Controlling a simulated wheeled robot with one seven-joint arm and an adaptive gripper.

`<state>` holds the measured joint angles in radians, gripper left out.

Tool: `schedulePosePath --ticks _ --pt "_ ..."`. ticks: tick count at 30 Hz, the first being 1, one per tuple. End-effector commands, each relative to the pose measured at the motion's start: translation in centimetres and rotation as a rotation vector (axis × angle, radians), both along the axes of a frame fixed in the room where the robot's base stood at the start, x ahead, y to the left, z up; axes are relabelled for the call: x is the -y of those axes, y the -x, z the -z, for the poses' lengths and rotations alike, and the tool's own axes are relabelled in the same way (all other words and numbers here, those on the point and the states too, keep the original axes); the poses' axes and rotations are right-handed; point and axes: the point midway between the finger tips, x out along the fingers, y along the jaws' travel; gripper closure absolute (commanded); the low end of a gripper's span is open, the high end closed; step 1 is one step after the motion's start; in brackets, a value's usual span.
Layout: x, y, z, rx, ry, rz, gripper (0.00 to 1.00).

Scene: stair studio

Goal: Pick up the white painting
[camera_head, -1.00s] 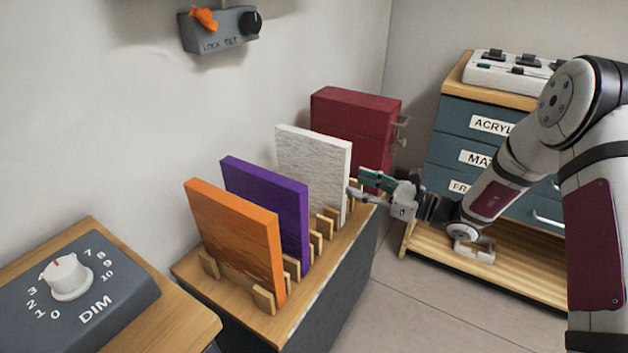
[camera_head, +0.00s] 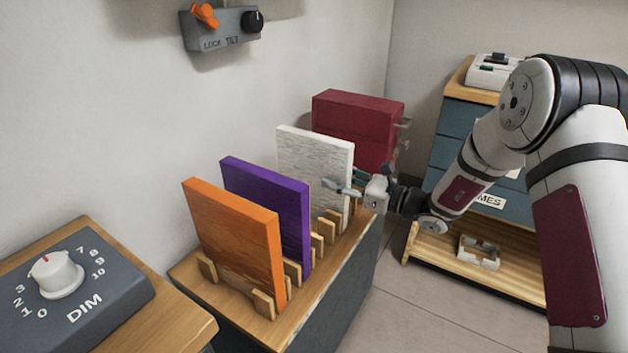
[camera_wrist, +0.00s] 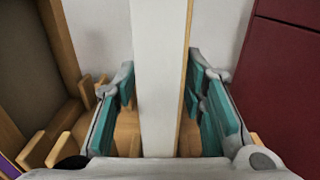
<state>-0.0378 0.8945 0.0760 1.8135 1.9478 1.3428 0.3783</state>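The white painting (camera_head: 310,160) stands upright in a slot of the wooden rack, between the purple painting (camera_head: 270,208) and a dark red case (camera_head: 357,125). My gripper (camera_head: 345,181) is at its right-hand edge. In the wrist view the white painting's pale edge (camera_wrist: 160,50) runs between the two teal-padded fingers of my gripper (camera_wrist: 160,78), one on each side. The fingers are spread around it. Narrow gaps seem to show beside the pads, and no firm contact is visible.
An orange painting (camera_head: 238,245) stands at the front of the rack's wooden top (camera_head: 322,270). A dimmer box (camera_head: 90,285) is at lower left. A blue drawer cabinet (camera_head: 455,130) stands behind my arm. The wall is close behind the paintings.

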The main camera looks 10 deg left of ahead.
Motion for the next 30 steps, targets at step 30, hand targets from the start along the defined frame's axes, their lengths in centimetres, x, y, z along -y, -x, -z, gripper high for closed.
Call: schedulePosePath --ticks 30 --pt "0.0 0.0 -9.0 0.003 -0.002 -0.001 1.0"
